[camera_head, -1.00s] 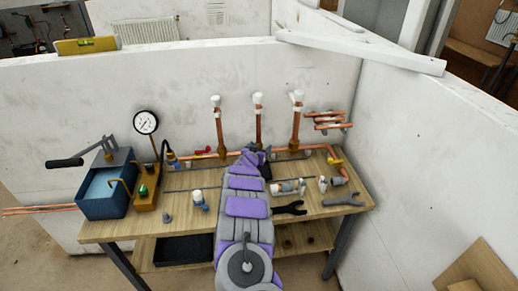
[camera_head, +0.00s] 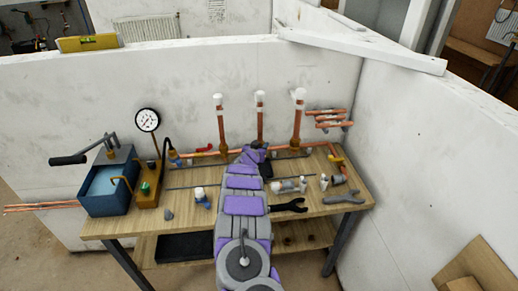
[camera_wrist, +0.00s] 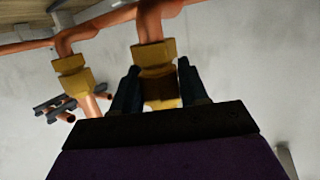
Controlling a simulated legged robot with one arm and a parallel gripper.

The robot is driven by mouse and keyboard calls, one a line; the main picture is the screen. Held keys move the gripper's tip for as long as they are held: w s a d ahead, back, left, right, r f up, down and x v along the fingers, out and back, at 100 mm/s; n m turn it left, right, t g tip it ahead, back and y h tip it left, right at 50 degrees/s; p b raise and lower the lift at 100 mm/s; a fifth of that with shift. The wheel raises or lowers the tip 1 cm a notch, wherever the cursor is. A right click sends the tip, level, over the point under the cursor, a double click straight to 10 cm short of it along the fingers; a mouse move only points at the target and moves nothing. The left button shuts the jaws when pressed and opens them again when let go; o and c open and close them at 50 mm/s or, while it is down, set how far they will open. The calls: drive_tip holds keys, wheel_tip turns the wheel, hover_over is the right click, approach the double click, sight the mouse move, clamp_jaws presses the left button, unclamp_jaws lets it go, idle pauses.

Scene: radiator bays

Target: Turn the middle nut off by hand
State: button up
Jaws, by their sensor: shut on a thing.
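Three copper risers with white tops stand along the back of the bench in the head view: a left riser (camera_head: 221,125), a middle riser (camera_head: 260,120) and a right riser (camera_head: 298,120). In the wrist view the middle nut (camera_wrist: 158,88), a brass fitting on a copper pipe, sits between the two dark fingers of my gripper (camera_wrist: 158,92), which is shut on it. Another brass nut (camera_wrist: 72,82) shows to its left in that view, apart from my fingers. In the head view my arm hides the foot of the middle riser.
A blue tank with a lever (camera_head: 108,190) and a gauge (camera_head: 147,121) stand on the bench left. Loose fittings (camera_head: 290,185), a dark-jawed wrench (camera_head: 288,205) and a grey spanner (camera_head: 342,197) lie right of my arm. White walls close the back and right.

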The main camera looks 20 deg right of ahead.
drive_tip(key=shift+a, duration=0.1)
drive_tip(key=shift+c, duration=0.8)
drive_tip(key=shift+r+n+t+y+b, duration=0.15)
drive_tip(key=shift+n+t+y+b, duration=0.3)
drive_tip(key=shift+b, duration=0.6)
drive_tip(key=shift+n+y+b, duration=0.25)
drive_tip(key=shift+b, duration=0.5)
drive_tip(key=shift+n+t+y+b, duration=0.6)
drive_tip(key=shift+y+b, duration=0.1)
drive_tip(key=shift+b, duration=0.65)
drive_tip(key=shift+d+n+y, duration=0.2)
drive_tip(key=shift+n+y, duration=0.1)
drive_tip(key=shift+y, duration=0.1)
drive_tip(key=shift+n+t+y, duration=0.65)
drive_tip(key=shift+n+y, duration=0.35)
drive_tip(key=shift+y, duration=0.1)
drive_tip(key=shift+a+n+y, duration=0.1)
drive_tip(key=shift+n+y, duration=0.2)
drive_tip(key=shift+y, duration=0.2)
